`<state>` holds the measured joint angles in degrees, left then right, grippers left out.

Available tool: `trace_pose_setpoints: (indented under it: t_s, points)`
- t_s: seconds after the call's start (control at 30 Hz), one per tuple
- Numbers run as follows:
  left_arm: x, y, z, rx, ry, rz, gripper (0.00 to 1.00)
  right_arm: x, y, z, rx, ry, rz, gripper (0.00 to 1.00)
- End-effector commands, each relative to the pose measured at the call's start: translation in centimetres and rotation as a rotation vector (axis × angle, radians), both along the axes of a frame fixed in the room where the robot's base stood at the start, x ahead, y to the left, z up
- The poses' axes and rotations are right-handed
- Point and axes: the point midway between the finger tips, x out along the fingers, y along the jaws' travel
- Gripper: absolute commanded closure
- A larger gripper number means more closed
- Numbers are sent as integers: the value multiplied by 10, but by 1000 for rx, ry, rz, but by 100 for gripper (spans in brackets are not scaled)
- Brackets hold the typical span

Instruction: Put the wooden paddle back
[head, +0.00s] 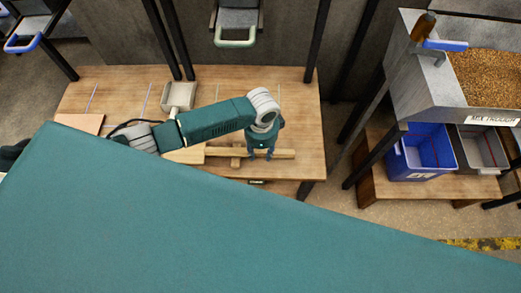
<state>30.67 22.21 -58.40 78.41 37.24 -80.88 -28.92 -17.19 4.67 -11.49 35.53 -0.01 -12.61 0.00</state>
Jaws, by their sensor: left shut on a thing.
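The wooden paddle (220,151) is a long pale piece lying roughly level across the picture near the front edge of the wooden table (302,110). Its broader end is at the left, partly behind my arm, and its narrow handle runs right. My left gripper (261,155) points down over the handle and is shut on it. A small wooden crosspiece (236,162) shows under the paddle left of the gripper. I cannot tell whether the paddle touches it. My right gripper is not in view.
A beige scoop-like tool (180,95) lies at the table's back. At right stand a grain-filled mix trough (440,90), a blue bin (409,163) and a grey bin (480,148). Dark posts (317,40) rise behind the table. The table's right part is clear.

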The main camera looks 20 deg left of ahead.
Motion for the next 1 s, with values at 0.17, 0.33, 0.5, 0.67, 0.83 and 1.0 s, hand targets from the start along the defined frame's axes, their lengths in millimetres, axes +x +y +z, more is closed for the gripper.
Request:
trace_pose_setpoints:
  t_s: [0.17,0.33,0.5,0.67,0.83,1.0]
  points:
    - [0,0,1,0,-1,0,100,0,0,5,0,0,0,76]
    - [0,0,0,0,-1,0,100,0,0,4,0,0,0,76]
    - [0,0,0,0,-1,0,100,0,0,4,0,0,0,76]
    - [0,0,-3,0,-1,0,100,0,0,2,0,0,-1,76]
    - [0,0,-3,0,-1,0,48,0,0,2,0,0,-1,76]
    - [0,0,-4,0,-1,0,42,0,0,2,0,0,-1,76]
